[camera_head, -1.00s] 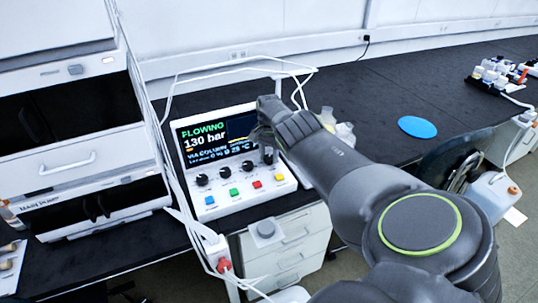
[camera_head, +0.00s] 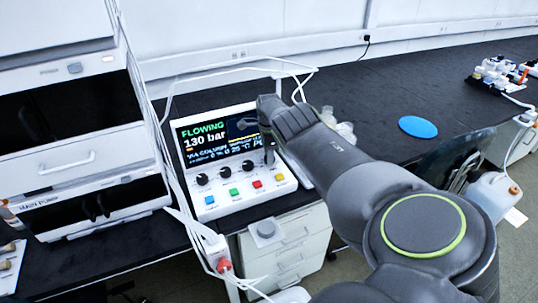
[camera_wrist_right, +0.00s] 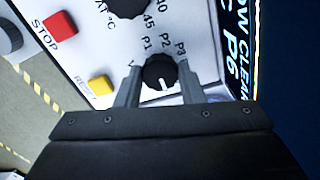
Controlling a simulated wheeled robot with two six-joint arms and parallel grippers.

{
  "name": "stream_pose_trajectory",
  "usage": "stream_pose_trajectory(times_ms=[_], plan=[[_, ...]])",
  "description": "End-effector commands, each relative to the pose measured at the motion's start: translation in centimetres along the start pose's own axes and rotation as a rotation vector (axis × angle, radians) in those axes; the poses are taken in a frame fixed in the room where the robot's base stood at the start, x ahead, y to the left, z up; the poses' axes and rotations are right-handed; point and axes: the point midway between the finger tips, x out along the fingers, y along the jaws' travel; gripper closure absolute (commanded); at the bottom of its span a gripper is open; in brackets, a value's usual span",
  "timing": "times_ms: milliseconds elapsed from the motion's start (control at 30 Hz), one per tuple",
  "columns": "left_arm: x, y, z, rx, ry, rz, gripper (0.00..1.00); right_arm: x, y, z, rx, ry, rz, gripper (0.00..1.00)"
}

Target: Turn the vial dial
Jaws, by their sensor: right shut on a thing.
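The control unit (camera_head: 285,188) stands on the bench, its screen (camera_head: 215,138) reading FLOWING and 130 bar. A row of black dials sits below the screen. In the right wrist view, the black dial (camera_wrist_right: 158,70) marked P1, P2 and P3 sits between the two fingers of my right gripper (camera_wrist_right: 168,88). The fingers are shut on this dial, and its white pointer line faces the gripper's body. In the head view my right gripper (camera_head: 269,153) is at the right end of the dial row, where it hides that dial. My left gripper is in neither view.
Next to the gripped dial is another black dial (camera_wrist_right: 127,5) with temperature marks. A red STOP button (camera_wrist_right: 60,24) and a yellow RESET button (camera_wrist_right: 99,85) are nearby. White tubes run left of the unit. A blue disc (camera_head: 417,127) lies on the bench at right.

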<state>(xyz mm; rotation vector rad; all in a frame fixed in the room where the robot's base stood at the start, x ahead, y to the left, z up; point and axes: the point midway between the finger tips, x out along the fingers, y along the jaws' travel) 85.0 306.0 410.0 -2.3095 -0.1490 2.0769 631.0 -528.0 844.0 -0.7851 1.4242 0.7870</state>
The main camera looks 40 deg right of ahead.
Motion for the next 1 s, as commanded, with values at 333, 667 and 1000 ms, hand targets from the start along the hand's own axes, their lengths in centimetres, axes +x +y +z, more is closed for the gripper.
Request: stream_pose_trajectory(times_ms=[333, 667, 1000], plan=[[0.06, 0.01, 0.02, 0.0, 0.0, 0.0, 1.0, -0.3, -0.26, -0.04, 0.161, 0.0, -0.008, 0.88], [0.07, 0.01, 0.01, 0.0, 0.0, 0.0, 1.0, -0.32, -0.27, -0.04, 0.199, -0.001, -0.008, 0.88], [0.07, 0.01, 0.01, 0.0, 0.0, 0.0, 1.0, -0.32, -0.28, -0.01, 0.199, -0.002, -0.008, 0.57]])
